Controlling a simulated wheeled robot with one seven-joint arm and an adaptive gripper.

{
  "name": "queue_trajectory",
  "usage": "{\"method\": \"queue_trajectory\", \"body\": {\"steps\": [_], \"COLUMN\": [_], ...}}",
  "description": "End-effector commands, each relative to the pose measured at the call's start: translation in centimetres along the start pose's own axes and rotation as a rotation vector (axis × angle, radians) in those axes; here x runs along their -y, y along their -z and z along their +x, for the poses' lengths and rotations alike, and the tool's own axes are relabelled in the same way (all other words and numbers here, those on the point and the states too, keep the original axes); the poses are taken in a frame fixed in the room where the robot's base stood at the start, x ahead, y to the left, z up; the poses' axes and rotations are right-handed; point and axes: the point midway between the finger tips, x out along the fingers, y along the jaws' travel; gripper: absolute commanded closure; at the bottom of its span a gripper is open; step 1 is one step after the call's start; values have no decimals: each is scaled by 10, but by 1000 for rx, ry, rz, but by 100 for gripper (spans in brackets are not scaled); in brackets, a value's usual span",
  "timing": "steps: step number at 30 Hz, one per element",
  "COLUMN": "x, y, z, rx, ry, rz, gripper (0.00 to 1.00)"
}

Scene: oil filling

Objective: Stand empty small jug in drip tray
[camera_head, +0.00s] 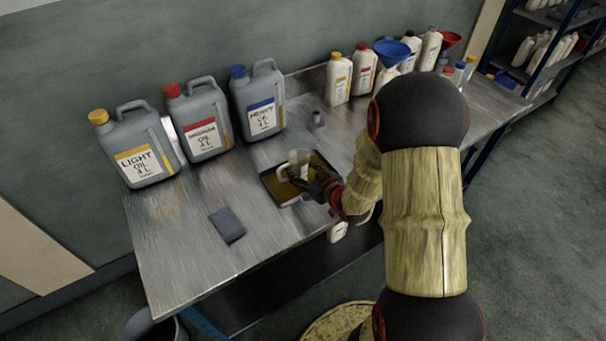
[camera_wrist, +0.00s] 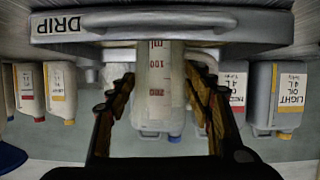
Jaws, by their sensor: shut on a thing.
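The small jug (camera_head: 296,163) is a pale, see-through measuring jug and looks empty. In the wrist view the jug (camera_wrist: 160,85) shows marks of ml, 100 and 200. My gripper (camera_head: 318,184) is shut on it; in the wrist view the fingers (camera_wrist: 160,95) lie on both sides. The dark drip tray (camera_head: 277,190) lies on the bench, with the jug over its inside area. The grey tray wall (camera_wrist: 110,24), marked DRIP, borders the jug's base end. I cannot tell whether the base touches the tray floor.
Three grey oil cans, light (camera_head: 140,155), red-capped (camera_head: 200,125) and heavy (camera_head: 259,103), stand at the back left. A small grey pot (camera_head: 316,120) stands behind the tray. A dark cloth (camera_head: 227,225) lies front left. White bottles (camera_head: 338,80) and a blue funnel (camera_head: 392,50) are back right.

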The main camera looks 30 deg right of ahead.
Motion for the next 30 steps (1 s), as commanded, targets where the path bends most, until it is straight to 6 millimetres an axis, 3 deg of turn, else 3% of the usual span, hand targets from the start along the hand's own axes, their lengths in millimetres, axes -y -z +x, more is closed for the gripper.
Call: {"method": "queue_trajectory", "body": {"steps": [11, 12, 21, 30], "x": [0, 0, 0, 0], "y": [-3, -3, -2, -2], "z": [2, 1, 1, 1], "rx": [-2, -1, -1, -1], "ry": [0, 0, 0, 0], "rz": [-1, -1, -1, -1], "gripper": [73, 47, 30, 30]}}
